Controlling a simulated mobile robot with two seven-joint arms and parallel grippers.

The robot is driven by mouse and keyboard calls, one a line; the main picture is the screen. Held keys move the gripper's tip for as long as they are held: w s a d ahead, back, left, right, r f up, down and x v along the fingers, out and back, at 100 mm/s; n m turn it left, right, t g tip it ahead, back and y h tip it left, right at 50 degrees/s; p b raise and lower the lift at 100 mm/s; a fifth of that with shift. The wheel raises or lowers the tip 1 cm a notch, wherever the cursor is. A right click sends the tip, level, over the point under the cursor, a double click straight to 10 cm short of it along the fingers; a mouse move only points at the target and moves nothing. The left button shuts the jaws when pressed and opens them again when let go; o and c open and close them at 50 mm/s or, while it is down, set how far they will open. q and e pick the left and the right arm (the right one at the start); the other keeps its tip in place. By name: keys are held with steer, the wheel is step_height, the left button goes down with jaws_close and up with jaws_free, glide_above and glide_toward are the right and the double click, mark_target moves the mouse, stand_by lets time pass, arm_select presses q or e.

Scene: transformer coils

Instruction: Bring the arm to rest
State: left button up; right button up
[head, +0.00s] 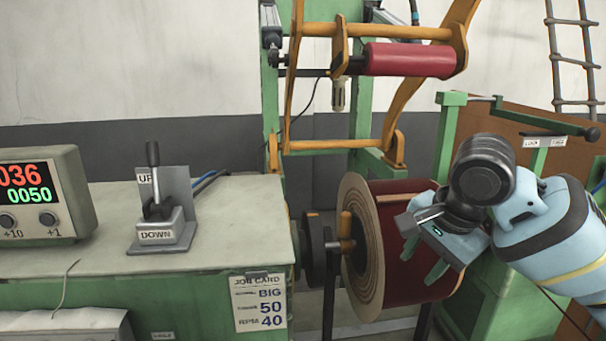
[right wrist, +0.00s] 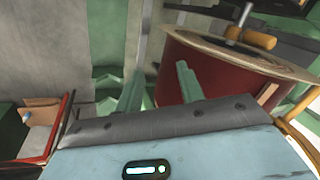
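My right arm comes in from the right in the head view. Its gripper (head: 424,262) hangs in front of the dark red coil drum (head: 398,228), fingers pointing down. In the right wrist view the two green fingers (right wrist: 158,88) stand apart with nothing between them, so it is open and empty. The drum (right wrist: 205,72) lies just beyond the fingers there, and I cannot tell whether they touch it. The drum has a tan ringed flange (head: 360,250) on its left side. My left gripper is not in view.
A green bench (head: 100,260) carries a lever unit (head: 160,215) and a counter box (head: 40,195) reading 036 and 0050. A job card (head: 259,302) hangs on its front. A red roller (head: 410,60) on an orange frame is above the drum. A brown panel (head: 520,150) stands behind my right arm.

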steer(key=s+a+f+n+y, duration=0.1)
steer(key=s+a+f+n, duration=0.2)
steer(key=f, duration=0.6)
steer(key=s+a+f+n+y, duration=0.1)
steer(key=s+f+n, duration=0.2)
steer(key=s+f, duration=0.35)
steer(key=s+a+f+n, duration=0.2)
steer(key=f+n, duration=0.1)
steer(key=f, duration=0.8)
steer(key=s+d+f+n+g+h, duration=0.1)
steer(key=s+d+f, duration=0.2)
steer(key=s, duration=0.4)
steer(key=s+d+f+n+h, duration=0.1)
steer(key=s+d+f+n, duration=0.1)
steer(key=s+d+f, duration=0.35)
steer(key=s+d+f+n+g+h, duration=0.1)
steer(key=s+d, duration=0.1)
steer(key=s, duration=0.7)
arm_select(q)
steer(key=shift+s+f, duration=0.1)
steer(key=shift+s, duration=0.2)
arm_select(e)
steer(key=w+a+f+t+y, duration=0.1)
steer(key=w+a+f+t, duration=0.2)
steer(key=w+f+t, duration=0.4)
steer(key=shift+f+t, duration=0.4)
steer(key=shift+f, duration=1.2)
